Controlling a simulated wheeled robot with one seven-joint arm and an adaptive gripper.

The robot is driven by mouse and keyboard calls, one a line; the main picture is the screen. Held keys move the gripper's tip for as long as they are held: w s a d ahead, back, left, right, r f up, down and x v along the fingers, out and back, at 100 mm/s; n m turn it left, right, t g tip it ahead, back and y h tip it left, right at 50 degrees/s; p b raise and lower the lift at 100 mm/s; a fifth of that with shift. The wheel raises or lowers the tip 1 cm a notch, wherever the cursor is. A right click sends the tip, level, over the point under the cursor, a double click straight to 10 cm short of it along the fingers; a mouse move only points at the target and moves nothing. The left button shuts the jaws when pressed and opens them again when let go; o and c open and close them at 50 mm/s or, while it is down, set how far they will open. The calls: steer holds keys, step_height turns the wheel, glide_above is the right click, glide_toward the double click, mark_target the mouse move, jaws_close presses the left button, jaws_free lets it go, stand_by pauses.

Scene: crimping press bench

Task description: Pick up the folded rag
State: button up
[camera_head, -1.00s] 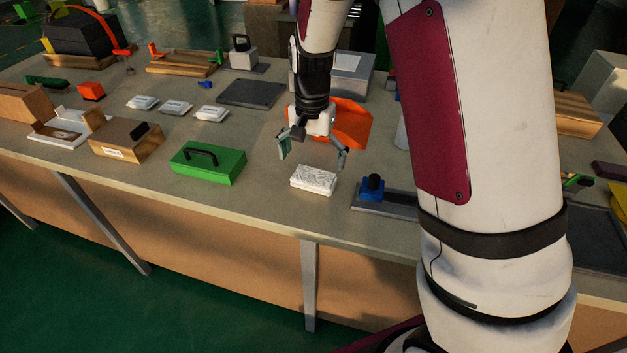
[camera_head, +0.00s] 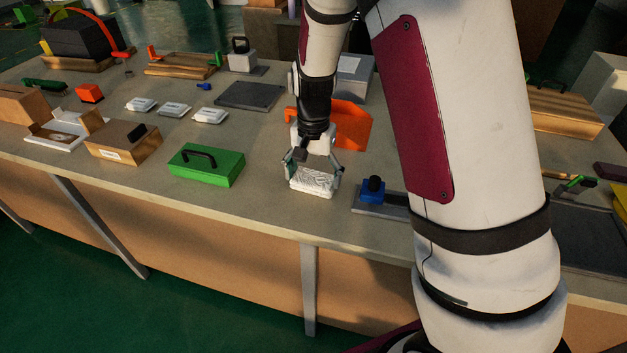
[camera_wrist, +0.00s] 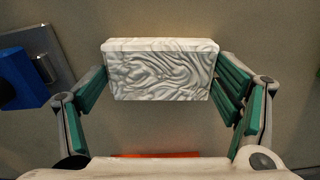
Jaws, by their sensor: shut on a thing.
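The folded rag (camera_head: 314,180) is a white block with wavy grey creases, near the front edge of the bench. It also fills the top middle of the wrist view (camera_wrist: 160,70). My gripper (camera_head: 313,174) is down around it, shut on it, with one finger at each short end. In the wrist view my gripper's green-padded fingers (camera_wrist: 160,93) stand either side of the rag. Whether the rag touches the bench top cannot be told.
A blue block with a black knob (camera_head: 373,190) on a grey plate stands close right. A green case (camera_head: 206,166) lies left. An orange tray (camera_head: 350,125) stands behind my gripper. White packets (camera_head: 174,109) and a dark plate (camera_head: 249,96) lie farther back left.

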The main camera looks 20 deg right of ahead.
mark_target(314, 178)
step_height(314, 178, up, 10)
steer(key=p, duration=0.2)
stand_by(0.3)
